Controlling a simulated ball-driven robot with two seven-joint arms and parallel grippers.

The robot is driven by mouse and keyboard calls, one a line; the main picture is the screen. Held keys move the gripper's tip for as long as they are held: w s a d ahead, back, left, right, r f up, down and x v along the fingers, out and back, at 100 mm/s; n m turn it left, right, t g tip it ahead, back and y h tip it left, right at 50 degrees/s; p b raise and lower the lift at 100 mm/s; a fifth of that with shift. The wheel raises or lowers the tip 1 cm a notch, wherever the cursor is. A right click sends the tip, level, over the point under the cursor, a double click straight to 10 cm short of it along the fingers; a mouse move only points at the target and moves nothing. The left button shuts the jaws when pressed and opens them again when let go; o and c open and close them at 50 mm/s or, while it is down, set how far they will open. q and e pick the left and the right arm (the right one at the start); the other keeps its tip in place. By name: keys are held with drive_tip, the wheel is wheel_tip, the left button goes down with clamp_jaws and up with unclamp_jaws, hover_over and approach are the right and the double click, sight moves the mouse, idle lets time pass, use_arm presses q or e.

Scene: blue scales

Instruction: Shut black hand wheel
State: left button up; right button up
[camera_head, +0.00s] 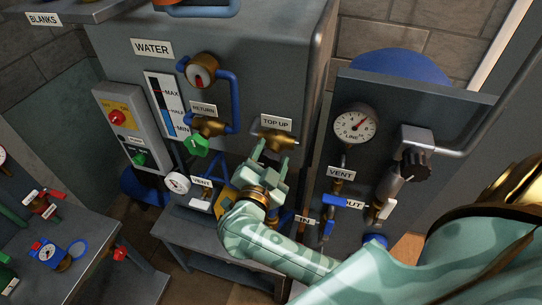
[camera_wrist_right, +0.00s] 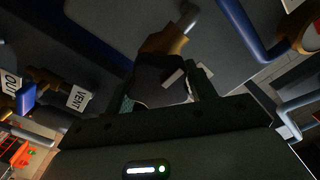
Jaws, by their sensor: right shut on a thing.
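My right gripper (camera_head: 271,157) reaches up to the brass valve (camera_head: 278,137) under the TOP UP label on the grey water tank. In the right wrist view, a dark hand wheel (camera_wrist_right: 158,86) on a brass stem (camera_wrist_right: 166,42) sits between the fingers of my right gripper (camera_wrist_right: 168,92), which is shut on it. In the head view the gripper hides this wheel. Another black knob (camera_head: 415,166) sits on a grey valve at the right panel, clear of the gripper. My left gripper is not in view.
Left of the gripper are a green handle (camera_head: 197,144) under RETURN and a round gauge (camera_head: 177,183). Right of it, a panel carries a LINE gauge (camera_head: 355,125) and blue-handled valves. A grey bench (camera_head: 100,275) with small fittings stands lower left.

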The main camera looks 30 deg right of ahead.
drive_tip(key=shift+m, duration=0.3)
drive_tip(key=m, duration=0.3)
drive_tip(key=shift+s+f+m, duration=0.1)
drive_tip(key=shift+f+m, duration=0.05)
drive_tip(key=shift+m, duration=0.25)
drive_tip(key=m, duration=0.2)
drive_tip(key=shift+f+m, duration=0.15)
drive_tip(key=shift+m, duration=0.25)
drive_tip(key=m+b, duration=0.1)
drive_tip(key=m, duration=0.1)
drive_tip(key=shift+f+m, duration=0.1)
drive_tip(key=shift+m, duration=0.2)
drive_tip(key=m+b, duration=0.2)
drive_tip(key=m, duration=0.2)
drive_tip(key=shift+f+m, duration=0.1)
drive_tip(key=shift+m, duration=0.2)
drive_tip(key=shift+m+b, duration=1.1)
drive_tip(key=shift+m, duration=0.7)
